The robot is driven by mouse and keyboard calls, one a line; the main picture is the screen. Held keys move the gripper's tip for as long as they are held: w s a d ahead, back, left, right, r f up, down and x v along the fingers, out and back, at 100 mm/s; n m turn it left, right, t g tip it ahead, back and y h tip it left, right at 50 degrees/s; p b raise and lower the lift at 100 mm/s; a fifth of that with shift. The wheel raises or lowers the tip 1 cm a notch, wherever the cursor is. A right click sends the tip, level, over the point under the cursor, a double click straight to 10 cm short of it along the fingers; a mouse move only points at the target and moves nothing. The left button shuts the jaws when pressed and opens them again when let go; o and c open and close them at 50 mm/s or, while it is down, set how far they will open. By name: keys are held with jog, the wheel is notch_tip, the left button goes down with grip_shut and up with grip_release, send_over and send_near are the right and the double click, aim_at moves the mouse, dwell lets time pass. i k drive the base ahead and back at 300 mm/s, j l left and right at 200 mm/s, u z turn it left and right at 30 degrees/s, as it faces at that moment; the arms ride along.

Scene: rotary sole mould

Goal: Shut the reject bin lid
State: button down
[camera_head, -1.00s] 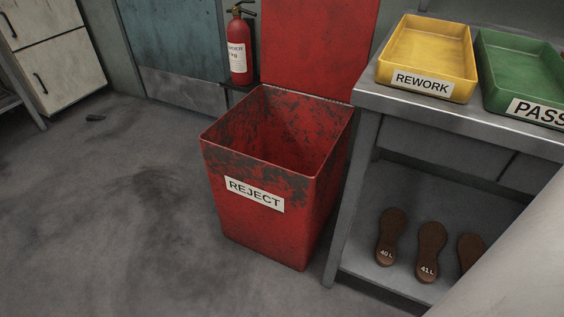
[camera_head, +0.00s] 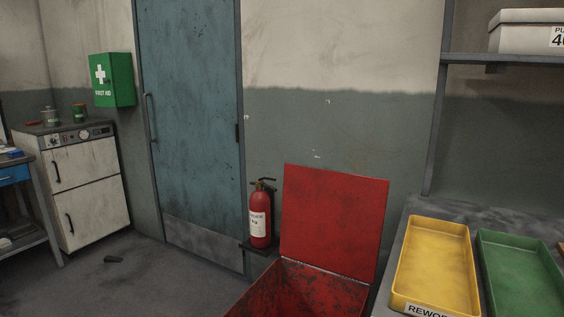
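The red reject bin (camera_head: 300,290) stands at the bottom centre of the head view, cut off by the lower edge, so its front and label are out of frame. Its red lid (camera_head: 335,222) stands upright, hinged at the bin's back rim, so the bin is open. The inside that shows is scuffed red and black. My gripper is not in view.
A fire extinguisher (camera_head: 260,215) stands just left of the lid. Right of the bin, a metal bench (camera_head: 396,268) carries a yellow tray (camera_head: 402,275) and a green tray (camera_head: 484,262). A blue door (camera_head: 195,130) is behind. Floor (camera_head: 150,285) left of the bin is mostly clear.

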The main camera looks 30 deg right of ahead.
aim_at(333, 221)
jog(key=i+j+u, duration=0.3)
jog(key=i, duration=0.15)
jog(key=i+u, duration=0.3)
jog(key=i, duration=0.15)
jog(key=i+u, duration=0.25)
jog(key=i, duration=0.95)
jog(key=i+z, duration=0.35)
jog(key=i, duration=0.2)
jog(key=i+j+z, duration=0.15)
jog(key=i+z, duration=0.15)
jog(key=i, duration=0.2)
jog(key=i+z, duration=0.2)
jog(key=z, duration=0.2)
jog(key=i+z, duration=0.35)
jog(key=i+j+z, duration=0.1)
jog(key=z, duration=0.3)
jog(key=i+z, duration=0.2)
jog(key=z, duration=0.2)
jog(key=i+z, duration=0.15)
jog(key=z, duration=0.25)
jog(key=i+j+z, duration=0.15)
jog(key=z, duration=0.2)
jog(key=i+j+z, duration=0.15)
jog(key=i+z, duration=0.2)
jog(key=i+j+z, duration=0.35)
jog(key=i+l, duration=0.1)
jog(key=i, duration=0.15)
